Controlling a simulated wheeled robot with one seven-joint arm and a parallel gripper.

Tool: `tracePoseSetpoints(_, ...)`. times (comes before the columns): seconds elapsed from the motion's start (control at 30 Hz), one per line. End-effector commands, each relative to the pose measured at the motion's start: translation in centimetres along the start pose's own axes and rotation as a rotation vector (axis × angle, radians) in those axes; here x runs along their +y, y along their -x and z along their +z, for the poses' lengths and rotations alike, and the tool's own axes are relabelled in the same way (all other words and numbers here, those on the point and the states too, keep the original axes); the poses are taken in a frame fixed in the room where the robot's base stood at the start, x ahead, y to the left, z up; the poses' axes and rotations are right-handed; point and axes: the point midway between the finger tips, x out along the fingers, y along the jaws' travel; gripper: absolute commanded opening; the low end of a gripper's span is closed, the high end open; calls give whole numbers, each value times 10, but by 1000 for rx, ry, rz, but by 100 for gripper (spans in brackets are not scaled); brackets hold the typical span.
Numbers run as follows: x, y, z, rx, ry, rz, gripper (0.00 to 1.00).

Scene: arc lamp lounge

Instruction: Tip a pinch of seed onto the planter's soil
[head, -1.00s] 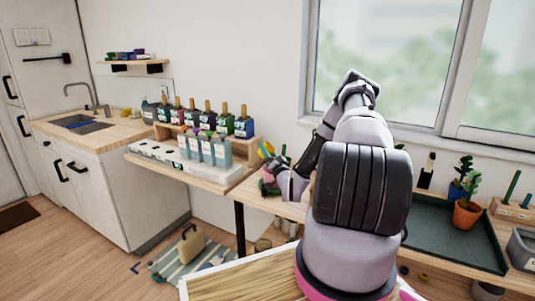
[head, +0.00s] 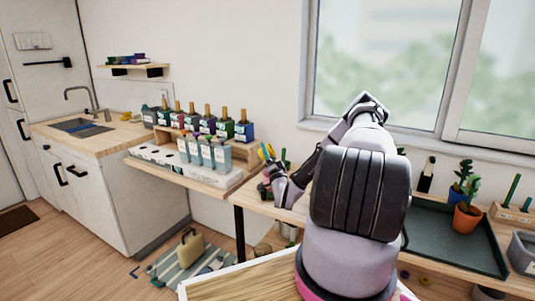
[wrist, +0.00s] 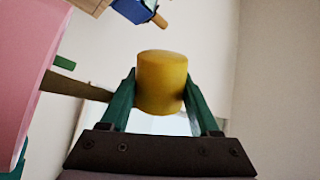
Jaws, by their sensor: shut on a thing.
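My gripper (wrist: 160,88) has green fingers shut on the sides of a small yellow cup-like cylinder (wrist: 162,72). Its opening and any seed inside are hidden. In the head view the yellow cup (head: 264,152) shows small and tilted at the bench's left end, beside my gripper (head: 273,160). A pink surface (wrist: 32,60), probably the planter, fills the left of the wrist view, apart from the cup. In the head view a small reddish patch (head: 264,189) shows below my gripper, mostly hidden by my arm. I see no soil.
Several dark bottles (head: 207,122) stand on a wooden riser left of my gripper, with pale bottles (head: 206,152) in front. A dark green tray (head: 450,238) and a terracotta pot (head: 467,218) with a plant are on the right. My arm hides the middle bench.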

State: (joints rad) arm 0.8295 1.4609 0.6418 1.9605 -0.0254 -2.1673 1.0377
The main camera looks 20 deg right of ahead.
Motion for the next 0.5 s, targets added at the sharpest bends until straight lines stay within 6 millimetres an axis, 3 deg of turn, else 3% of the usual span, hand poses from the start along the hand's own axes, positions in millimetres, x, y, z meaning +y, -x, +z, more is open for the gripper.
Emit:
tracePoseSetpoints(0.33, -1, -1, 0, -7, 12, -1, 2)
tracePoseSetpoints(0.5, -8, -4, -4, -99, 167, 3, 2)
